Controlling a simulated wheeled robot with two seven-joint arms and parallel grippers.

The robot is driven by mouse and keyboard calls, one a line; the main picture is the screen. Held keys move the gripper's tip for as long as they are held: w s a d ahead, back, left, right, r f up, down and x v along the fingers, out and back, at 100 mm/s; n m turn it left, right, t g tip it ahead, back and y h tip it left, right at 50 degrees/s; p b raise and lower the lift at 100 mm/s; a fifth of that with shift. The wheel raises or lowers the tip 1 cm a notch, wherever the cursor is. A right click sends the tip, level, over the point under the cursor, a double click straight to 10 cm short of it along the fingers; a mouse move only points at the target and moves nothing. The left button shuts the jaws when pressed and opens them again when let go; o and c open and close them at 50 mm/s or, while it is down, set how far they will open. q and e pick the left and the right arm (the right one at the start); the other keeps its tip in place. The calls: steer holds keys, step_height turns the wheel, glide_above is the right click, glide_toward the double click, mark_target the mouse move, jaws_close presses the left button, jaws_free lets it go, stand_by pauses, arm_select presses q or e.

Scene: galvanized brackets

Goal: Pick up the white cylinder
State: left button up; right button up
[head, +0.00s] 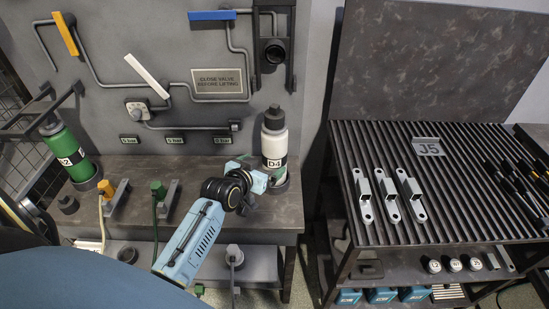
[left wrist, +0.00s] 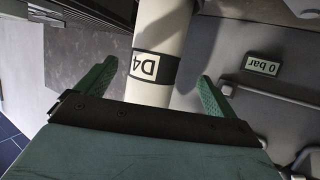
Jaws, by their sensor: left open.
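The white cylinder (head: 273,143) stands upright at the right end of the workbench, with a dark cap and a black band labelled D4. In the left wrist view the white cylinder (left wrist: 163,35) rises between the two green fingers of my left gripper (left wrist: 157,88). The fingers are open, one on each side of it, with a visible gap on the right side. In the head view my left gripper (head: 262,178) is at the cylinder's lower part and hides some of its base. My right gripper is not in view.
A green cylinder (head: 66,148) stands at the bench's left end. Pipes and a warning sign (head: 219,82) are on the back panel. Galvanized brackets (head: 388,194) lie on the ribbed table (head: 450,222) at right.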

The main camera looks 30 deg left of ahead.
mark_target(268, 158)
arm_select(q)
steer(key=w, duration=0.4)
steer(key=shift+w+d+f, duration=0.15)
steer(key=shift+w+f, duration=0.3)
steer(key=shift+w, duration=0.15)
jaws_close()
steer(key=shift+w+r, duration=0.15)
steer(key=shift+r, duration=0.2)
